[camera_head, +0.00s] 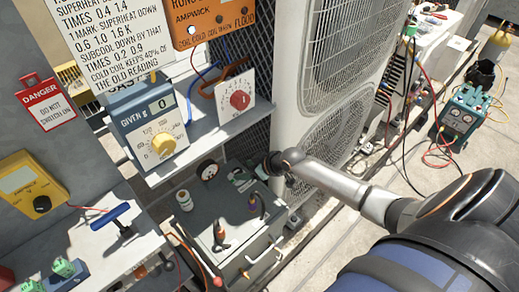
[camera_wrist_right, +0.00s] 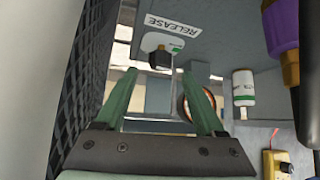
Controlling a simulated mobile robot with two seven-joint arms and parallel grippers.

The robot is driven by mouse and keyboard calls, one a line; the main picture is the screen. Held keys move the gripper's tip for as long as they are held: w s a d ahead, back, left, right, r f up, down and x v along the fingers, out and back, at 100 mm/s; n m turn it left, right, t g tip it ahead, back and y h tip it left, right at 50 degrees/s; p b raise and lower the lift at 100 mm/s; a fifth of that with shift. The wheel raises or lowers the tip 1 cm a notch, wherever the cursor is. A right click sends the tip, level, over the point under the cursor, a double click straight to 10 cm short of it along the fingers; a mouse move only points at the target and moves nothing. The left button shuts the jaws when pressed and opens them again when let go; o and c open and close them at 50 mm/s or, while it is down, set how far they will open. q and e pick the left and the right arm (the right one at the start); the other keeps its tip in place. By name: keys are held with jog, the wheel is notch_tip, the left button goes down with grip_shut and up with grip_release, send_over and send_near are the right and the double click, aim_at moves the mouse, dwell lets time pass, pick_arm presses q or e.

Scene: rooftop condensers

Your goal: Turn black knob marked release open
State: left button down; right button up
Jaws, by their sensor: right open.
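In the right wrist view, the black knob (camera_wrist_right: 160,58) stands on a small white plate with a green mark. A white label reading RELEASE (camera_wrist_right: 172,27) is on the grey surface beside it. My right gripper (camera_wrist_right: 158,76) is open, its two green fingers apart, with the knob appearing between and just beyond the fingertips. I cannot tell whether they touch it. In the head view, my right gripper (camera_head: 271,166) is over the back right of the grey box top (camera_head: 205,215); the knob cannot be made out clearly there. My left gripper is not in view.
A black mesh panel (camera_wrist_right: 82,80) stands close to one finger. A white bottle (camera_wrist_right: 243,88) and a purple-handled fitting (camera_wrist_right: 280,25) stand on the other side. In the head view, a shelf holds the blue gauge box (camera_head: 150,118) above, and the condenser (camera_head: 335,60) stands behind.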

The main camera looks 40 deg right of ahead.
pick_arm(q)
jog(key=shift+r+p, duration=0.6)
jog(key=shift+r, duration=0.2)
pick_arm(e)
jog(key=v, duration=0.9)
